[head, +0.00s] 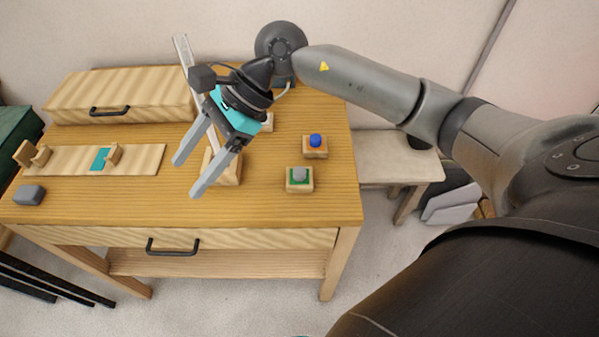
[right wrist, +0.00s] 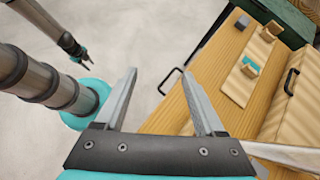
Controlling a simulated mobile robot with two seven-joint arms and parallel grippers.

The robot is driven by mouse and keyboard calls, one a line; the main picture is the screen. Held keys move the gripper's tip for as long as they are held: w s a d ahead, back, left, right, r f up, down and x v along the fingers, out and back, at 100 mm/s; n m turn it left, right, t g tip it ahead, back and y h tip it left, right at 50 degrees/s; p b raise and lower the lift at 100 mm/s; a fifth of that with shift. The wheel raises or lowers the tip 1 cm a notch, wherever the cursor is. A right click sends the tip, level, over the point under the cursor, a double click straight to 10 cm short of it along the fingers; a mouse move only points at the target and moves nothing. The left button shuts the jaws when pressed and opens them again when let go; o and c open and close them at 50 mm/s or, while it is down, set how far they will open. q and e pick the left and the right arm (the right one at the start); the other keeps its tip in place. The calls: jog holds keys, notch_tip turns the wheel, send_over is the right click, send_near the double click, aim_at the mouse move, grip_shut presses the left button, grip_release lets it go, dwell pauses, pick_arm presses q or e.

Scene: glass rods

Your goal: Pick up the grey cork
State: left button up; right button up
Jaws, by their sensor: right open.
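The grey cork (head: 299,174) sits upright on a small wooden block with a green top (head: 300,187), near the right front of the wooden table. My right gripper (head: 187,179) is open and empty above the table, well to the left of the cork. Its open jaws also show in the right wrist view (right wrist: 158,72), with floor and the table edge beyond; the cork is not visible there. What looks like my left gripper (right wrist: 86,62) is small at the upper left of the right wrist view, and its jaw opening is unclear.
A blue cork (head: 315,141) stands on another block behind the grey one. A pale rod (head: 186,55) rises behind my right gripper, by a wooden stand (head: 233,172). A wooden board (head: 65,158), a grey block (head: 29,194) and a drawer box (head: 140,90) occupy the left.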

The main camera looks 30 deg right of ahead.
jog(key=w+d+f+n+h, duration=0.15)
jog(key=d+h, duration=0.35)
jog(key=d, duration=0.5)
jog(key=h, duration=0.5)
send_over(299, 171)
notch_tip(299, 171, down, 9)
jog(key=shift+w+d+r, duration=0.1)
jog(key=shift+f+b, duration=0.3)
jog(key=shift+f, duration=2.85)
grip_shut()
